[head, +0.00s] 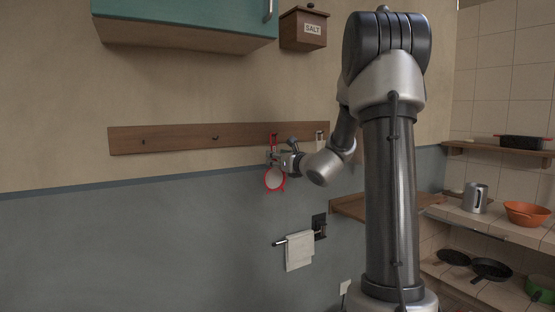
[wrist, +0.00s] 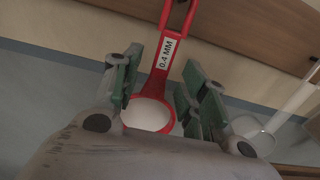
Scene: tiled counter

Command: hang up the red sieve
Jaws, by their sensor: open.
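The red sieve (head: 283,188) is upright against the wall, its round bowl below the wooden hook rail (head: 180,136) and the top of its handle in front of the rail. Whether a hook passes through the handle's end is too small to tell. My gripper (head: 273,158) is at the sieve's handle, just above the bowl. In the wrist view the sieve's red handle (wrist: 182,22), with a "0.4 MM" label, runs between the green-padded fingers of my gripper (wrist: 160,80). The fingers stand apart, with gaps beside the handle.
Bare hooks (head: 215,138) show on the rail's left part. A pale utensil (wrist: 290,100) hangs right of the sieve. A towel (head: 299,251) hangs on a bar below. A teal cabinet (head: 185,25) and a salt box (head: 303,29) are above. The wall to the left is clear.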

